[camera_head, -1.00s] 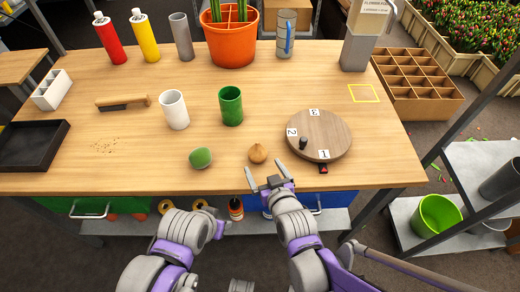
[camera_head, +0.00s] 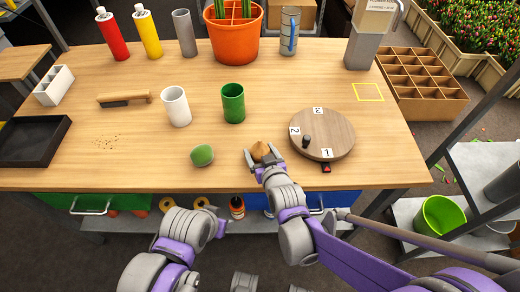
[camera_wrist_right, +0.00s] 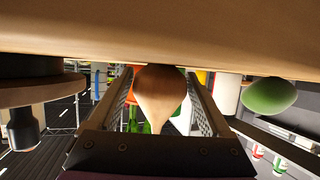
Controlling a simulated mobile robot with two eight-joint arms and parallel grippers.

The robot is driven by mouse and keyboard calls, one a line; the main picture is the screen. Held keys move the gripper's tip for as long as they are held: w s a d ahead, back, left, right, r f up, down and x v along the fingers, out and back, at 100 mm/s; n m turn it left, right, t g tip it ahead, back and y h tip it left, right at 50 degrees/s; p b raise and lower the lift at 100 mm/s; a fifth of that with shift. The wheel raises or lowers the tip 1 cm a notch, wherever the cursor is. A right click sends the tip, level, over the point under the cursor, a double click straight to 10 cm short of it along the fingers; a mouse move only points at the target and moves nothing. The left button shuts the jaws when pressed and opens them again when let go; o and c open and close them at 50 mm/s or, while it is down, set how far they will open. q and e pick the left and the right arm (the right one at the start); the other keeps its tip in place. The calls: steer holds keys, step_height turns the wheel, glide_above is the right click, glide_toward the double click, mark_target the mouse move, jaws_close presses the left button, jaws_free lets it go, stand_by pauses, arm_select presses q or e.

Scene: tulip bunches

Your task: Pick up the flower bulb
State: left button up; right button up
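The flower bulb (camera_head: 260,150) is tan, rounded and pointed at one end. It sits on the wooden table near the front edge, left of the round turntable. My right gripper (camera_head: 262,157) reaches over the table edge, its two fingers on either side of the bulb. In the right wrist view, the bulb (camera_wrist_right: 159,92) lies between the fingertips, which are spread about its width; firm contact is not clear. My left arm hangs in front of the table at lower left; the state of its gripper does not show clearly.
A wooden turntable (camera_head: 335,125) with number cards and a dark knob stands just right of the bulb. A green rounded object (camera_head: 202,155) lies to the left. White (camera_head: 175,106) and green (camera_head: 233,103) cups stand behind. The table's front edge is close.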

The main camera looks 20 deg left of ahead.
steer(key=c, duration=1)
steer(key=shift+r, duration=0.1)
